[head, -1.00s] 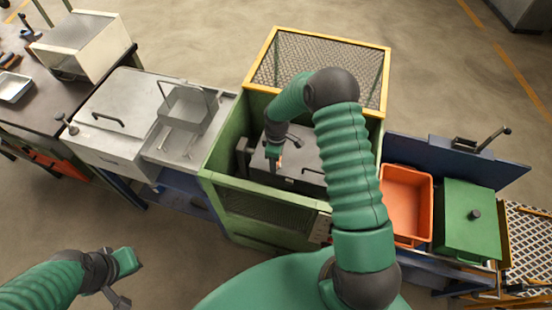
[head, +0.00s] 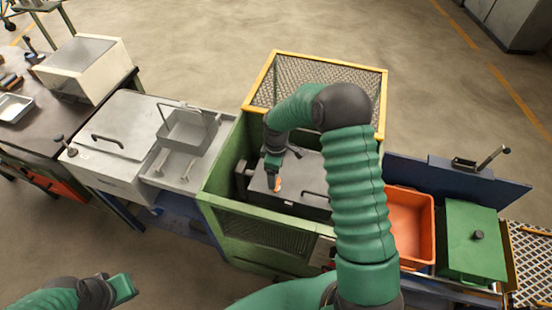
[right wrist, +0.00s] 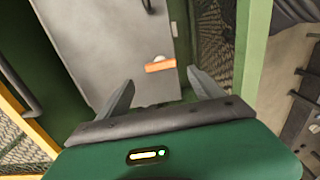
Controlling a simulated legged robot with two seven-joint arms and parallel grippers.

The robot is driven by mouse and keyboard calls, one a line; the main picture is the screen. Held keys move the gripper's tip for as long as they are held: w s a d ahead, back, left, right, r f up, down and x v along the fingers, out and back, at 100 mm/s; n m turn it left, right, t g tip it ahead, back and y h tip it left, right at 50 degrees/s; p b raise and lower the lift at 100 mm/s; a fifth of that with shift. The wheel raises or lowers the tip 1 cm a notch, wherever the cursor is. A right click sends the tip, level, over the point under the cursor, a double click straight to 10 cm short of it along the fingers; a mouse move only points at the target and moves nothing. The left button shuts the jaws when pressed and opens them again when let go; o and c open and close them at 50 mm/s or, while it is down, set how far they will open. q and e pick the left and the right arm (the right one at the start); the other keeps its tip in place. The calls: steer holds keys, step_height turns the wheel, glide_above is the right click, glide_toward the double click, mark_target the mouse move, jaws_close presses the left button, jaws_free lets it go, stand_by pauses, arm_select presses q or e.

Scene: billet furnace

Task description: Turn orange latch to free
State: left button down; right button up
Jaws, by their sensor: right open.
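The orange latch (right wrist: 160,66) shows in the right wrist view as a short orange bar beside a pale round knob, on the grey lid (right wrist: 105,50) of the furnace box. In the head view the latch (head: 278,184) is a small orange spot just by my right gripper (head: 273,178). In the right wrist view my right gripper (right wrist: 160,92) is open, its two fingers spread either side of the latch, which lies just beyond the tips and apart from them. My left gripper (head: 122,290) is at the lower left, away from the furnace; its fingers are not clear.
A green frame with a yellow-edged mesh guard (head: 318,85) surrounds the lid closely. A lid handle (head: 313,193) lies right of the latch. An orange bin (head: 408,225) and green box (head: 470,240) stand right; a metal basket (head: 187,130) stands left.

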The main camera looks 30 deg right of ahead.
step_height(320, 180, up, 11)
steer(key=shift+b, duration=0.35)
steer(key=shift+d, duration=0.1)
